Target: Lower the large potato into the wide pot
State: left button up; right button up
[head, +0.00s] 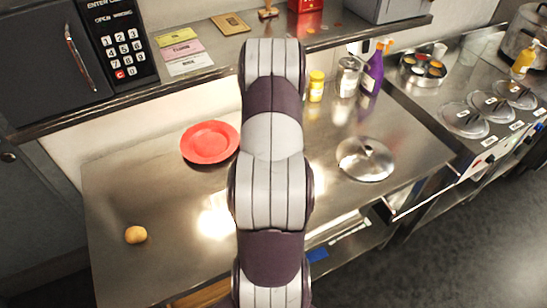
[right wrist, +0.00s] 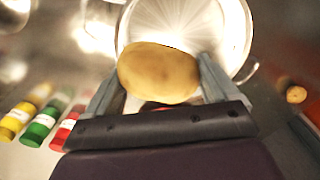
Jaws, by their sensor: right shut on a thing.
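The large potato (right wrist: 158,72) is held between the two fingers of my right gripper (right wrist: 160,88) in the right wrist view. The wide pot (right wrist: 238,45), a shiny metal vessel with a round rim, lies beyond the potato, which overlaps its mouth in the picture. The height between potato and pot cannot be told. In the head view, my arm fills the middle and hides the pot, the large potato and the gripper. A smaller potato (head: 135,235) lies on the steel table (head: 170,275) at left. My left gripper is not in view.
A red plate (head: 209,143) lies left of my arm and a metal lid (head: 365,159) right of it. A yellow jar (head: 316,87) and a purple spray bottle (head: 373,70) stand at the back. The table's front left is mostly clear.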

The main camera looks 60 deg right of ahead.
jog(key=shift+f, duration=0.1)
jog(key=shift+f+b, duration=2.95)
jog(key=shift+f, duration=1.4)
jog(key=shift+f+b, duration=1.65)
jog(key=shift+f, duration=0.9)
jog(key=o, duration=0.9)
